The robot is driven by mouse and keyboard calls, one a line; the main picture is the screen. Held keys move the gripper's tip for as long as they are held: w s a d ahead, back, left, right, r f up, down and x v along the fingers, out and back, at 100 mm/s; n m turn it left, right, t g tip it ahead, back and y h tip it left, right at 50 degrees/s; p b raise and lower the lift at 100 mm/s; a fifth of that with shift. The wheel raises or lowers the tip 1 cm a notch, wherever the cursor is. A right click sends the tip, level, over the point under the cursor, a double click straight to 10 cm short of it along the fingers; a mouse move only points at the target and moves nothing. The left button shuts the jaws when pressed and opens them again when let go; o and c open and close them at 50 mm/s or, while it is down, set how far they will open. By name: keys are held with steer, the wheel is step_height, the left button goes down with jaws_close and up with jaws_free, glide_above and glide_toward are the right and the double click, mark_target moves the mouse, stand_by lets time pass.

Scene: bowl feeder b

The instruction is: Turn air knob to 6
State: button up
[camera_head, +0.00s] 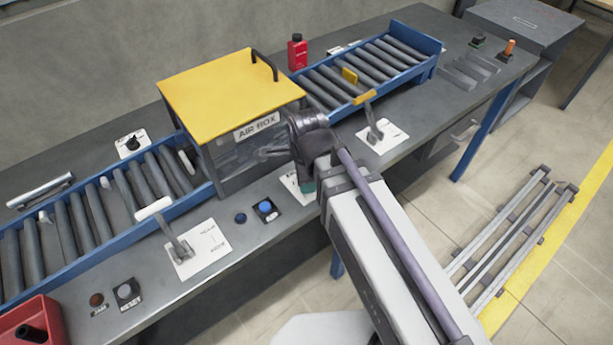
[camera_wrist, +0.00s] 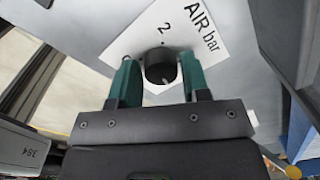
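The air knob (camera_wrist: 160,66) is a dark round knob with a light pointer mark, on a white plate (camera_wrist: 205,42) printed "AIR bar" with a "2" beside the knob. In the wrist view, my gripper (camera_wrist: 157,72) has its two teal fingers on either side of the knob, apart and seemingly with a narrow gap. Whether a fingertip touches it is hard to tell. In the head view my arm hides the knob and most of my gripper; a bit of teal finger and part of the white plate (camera_head: 289,184) show in front of the air box.
The yellow-lidded air box (camera_head: 230,90) stands behind my gripper. Blue-framed roller conveyors flank it on the left (camera_head: 100,215) and right (camera_head: 370,65). A blue button (camera_head: 265,207) and a lever on a white plate (camera_head: 199,247) lie left along the table's front.

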steer(key=shift+o, duration=1.4)
steer(key=shift+r, duration=0.1)
step_height(320, 180, up, 11)
steer(key=p, duration=1.1)
steer(key=shift+s, duration=0.25)
steer(key=shift+f, duration=0.2)
